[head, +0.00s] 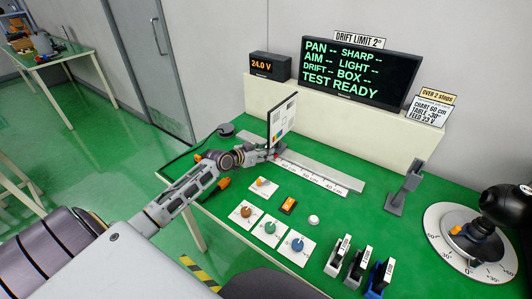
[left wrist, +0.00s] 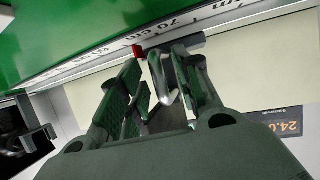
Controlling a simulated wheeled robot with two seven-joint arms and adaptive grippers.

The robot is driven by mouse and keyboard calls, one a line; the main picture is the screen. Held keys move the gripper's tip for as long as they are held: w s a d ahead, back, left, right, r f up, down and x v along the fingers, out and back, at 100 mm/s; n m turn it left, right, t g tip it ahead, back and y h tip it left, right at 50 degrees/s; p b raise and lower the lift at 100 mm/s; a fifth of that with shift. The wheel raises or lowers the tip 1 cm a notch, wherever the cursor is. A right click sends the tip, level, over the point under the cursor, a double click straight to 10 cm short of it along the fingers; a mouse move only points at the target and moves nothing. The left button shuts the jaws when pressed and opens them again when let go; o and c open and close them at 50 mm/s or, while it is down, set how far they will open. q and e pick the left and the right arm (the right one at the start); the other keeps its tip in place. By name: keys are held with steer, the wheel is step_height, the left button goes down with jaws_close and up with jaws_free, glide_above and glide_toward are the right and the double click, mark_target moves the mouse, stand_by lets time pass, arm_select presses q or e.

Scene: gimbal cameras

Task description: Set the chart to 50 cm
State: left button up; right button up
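The test chart (head: 282,121) is an upright white panel with patches, standing on a long ruled rail (head: 318,174) on the green bench. My left gripper (head: 268,155) is at the chart's foot. In the left wrist view its two fingers (left wrist: 162,75) straddle a curved silver handle (left wrist: 160,82). A small gap shows on the handle's left side; firm contact is not clear. A red pointer (left wrist: 138,52) stands by the scale (left wrist: 180,22), close to the 70 cm mark. My right gripper is not in view.
A display (head: 360,67) reads TEST READY. A card (head: 431,112) appears to say chart 60 cm. Several knobs (head: 269,228) and labelled clamps (head: 356,264) sit in front of the rail. A post (head: 403,188) and a round dial table (head: 468,240) stand to the right.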

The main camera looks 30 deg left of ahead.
arm_select(q)
steer(key=shift+w+d+f, duration=0.15)
steer(key=shift+w+f, duration=0.05)
steer(key=shift+w, duration=0.25)
jaws_close()
